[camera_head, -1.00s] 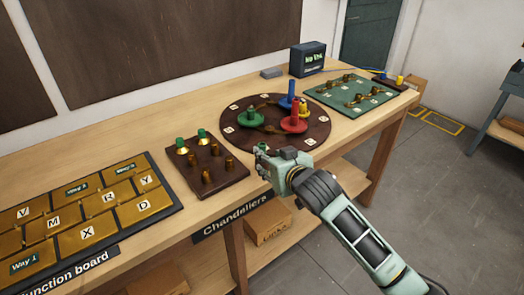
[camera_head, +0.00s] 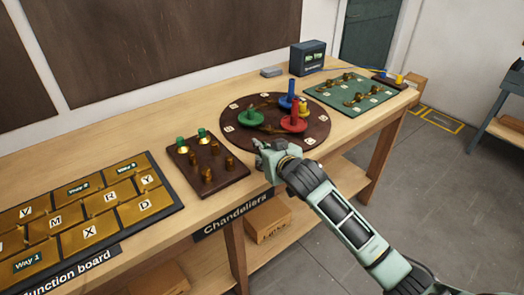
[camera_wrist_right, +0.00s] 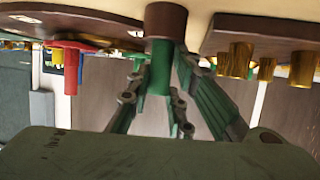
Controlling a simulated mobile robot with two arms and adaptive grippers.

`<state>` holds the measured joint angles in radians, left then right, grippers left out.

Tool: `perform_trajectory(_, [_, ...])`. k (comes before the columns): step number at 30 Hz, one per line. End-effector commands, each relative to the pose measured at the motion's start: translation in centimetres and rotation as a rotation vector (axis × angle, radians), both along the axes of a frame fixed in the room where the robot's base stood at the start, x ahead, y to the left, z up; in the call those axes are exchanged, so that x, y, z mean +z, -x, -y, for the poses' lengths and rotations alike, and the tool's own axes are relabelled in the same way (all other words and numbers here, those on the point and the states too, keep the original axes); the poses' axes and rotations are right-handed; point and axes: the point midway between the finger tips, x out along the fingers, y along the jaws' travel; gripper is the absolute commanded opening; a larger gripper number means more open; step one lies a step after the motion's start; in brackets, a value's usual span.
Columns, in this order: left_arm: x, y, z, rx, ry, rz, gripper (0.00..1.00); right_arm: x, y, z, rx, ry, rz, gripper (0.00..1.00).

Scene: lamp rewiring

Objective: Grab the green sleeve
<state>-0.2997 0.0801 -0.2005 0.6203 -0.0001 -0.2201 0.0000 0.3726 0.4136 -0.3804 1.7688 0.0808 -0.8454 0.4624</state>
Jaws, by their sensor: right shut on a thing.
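My right gripper (camera_head: 258,146) is at the table's front edge, between the round board and the small peg board. In the right wrist view its fingers (camera_wrist_right: 155,95) are shut around a green sleeve (camera_wrist_right: 158,68). A wider dark brown cylinder (camera_wrist_right: 165,20) adjoins the sleeve's upper end in that view. In the head view the held sleeve is mostly hidden by the gripper. Two other green sleeves (camera_head: 202,134) sit on brass pegs of the small peg board. A green disc with a short post (camera_head: 250,118) lies on the round board. My left gripper is not in view.
The round brown board (camera_head: 232,135) carries red, blue and yellow pieces (camera_head: 294,122). The small dark peg board (camera_head: 208,185) has several brass pegs. A green board (camera_head: 385,95) and a dark monitor (camera_head: 308,59) stand farther right. Gold letter keys (camera_head: 85,238) fill the left.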

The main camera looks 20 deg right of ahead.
Motion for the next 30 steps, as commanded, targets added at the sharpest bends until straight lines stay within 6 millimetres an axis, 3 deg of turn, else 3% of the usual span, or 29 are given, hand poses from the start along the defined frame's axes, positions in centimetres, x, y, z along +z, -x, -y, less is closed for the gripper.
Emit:
perform_trajectory(3, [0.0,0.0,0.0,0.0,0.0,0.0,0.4,0.0,0.0,0.0,0.0,0.0,0.0,0.01])
perform_trajectory(13, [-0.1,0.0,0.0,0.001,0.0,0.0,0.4,0.5,0.0,0.0,0.0,0.0,0.002,0.01])
perform_trajectory(17, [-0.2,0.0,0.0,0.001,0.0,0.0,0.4,1.7,-0.1,0.0,0.0,0.0,0.004,0.01])
perform_trajectory(21, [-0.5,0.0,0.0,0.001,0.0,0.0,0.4,4.2,-0.1,0.0,0.0,-0.001,0.007,0.01])
perform_trajectory(30, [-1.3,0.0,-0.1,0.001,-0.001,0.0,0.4,8.0,2.7,6.4,-0.003,0.004,0.002,0.01])
